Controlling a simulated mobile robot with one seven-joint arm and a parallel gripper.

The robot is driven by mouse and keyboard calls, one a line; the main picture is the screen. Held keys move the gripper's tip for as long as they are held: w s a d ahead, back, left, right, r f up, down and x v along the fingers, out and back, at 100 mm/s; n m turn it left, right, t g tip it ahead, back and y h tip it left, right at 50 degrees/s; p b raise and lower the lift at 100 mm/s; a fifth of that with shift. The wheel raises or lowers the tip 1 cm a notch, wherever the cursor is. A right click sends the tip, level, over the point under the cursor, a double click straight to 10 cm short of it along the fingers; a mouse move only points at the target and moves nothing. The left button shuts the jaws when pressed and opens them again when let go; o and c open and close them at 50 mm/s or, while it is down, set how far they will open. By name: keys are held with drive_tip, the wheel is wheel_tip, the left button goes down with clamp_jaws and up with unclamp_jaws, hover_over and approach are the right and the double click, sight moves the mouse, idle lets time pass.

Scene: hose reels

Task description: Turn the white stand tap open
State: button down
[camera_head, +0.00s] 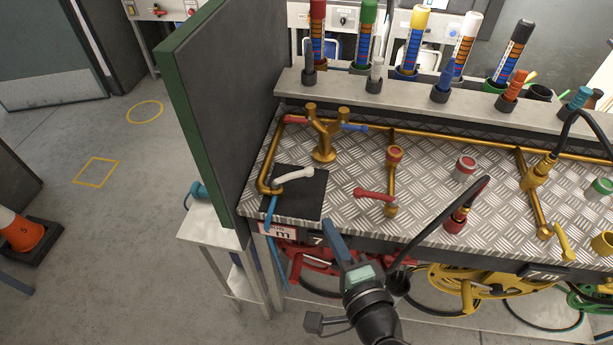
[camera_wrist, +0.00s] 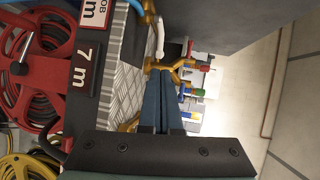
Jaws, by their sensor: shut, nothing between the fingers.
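The white stand tap has a white lever (camera_head: 295,174) on a brass pipe, above a black mat (camera_head: 310,190) at the bench's left front corner. The lever points to the right and slightly back in the head view. In the wrist view the white lever (camera_wrist: 159,38) shows beyond my fingertips. My gripper (camera_head: 331,226) is at the bench's front edge, to the right of and in front of the white tap, apart from it. In the wrist view its two blue fingers (camera_wrist: 164,74) are together with nothing between them.
A brass forked stand (camera_head: 323,150) with red and blue levers is behind the mat. A red lever tap (camera_head: 375,195) is to the right. A dark upright panel (camera_head: 225,110) closes the left side. Red (camera_head: 310,267) and yellow (camera_head: 465,285) hose reels hang below the edge.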

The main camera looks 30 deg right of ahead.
sight(293, 176)
drive_tip(key=p+x, duration=0.1)
drive_tip(key=x, duration=1.3)
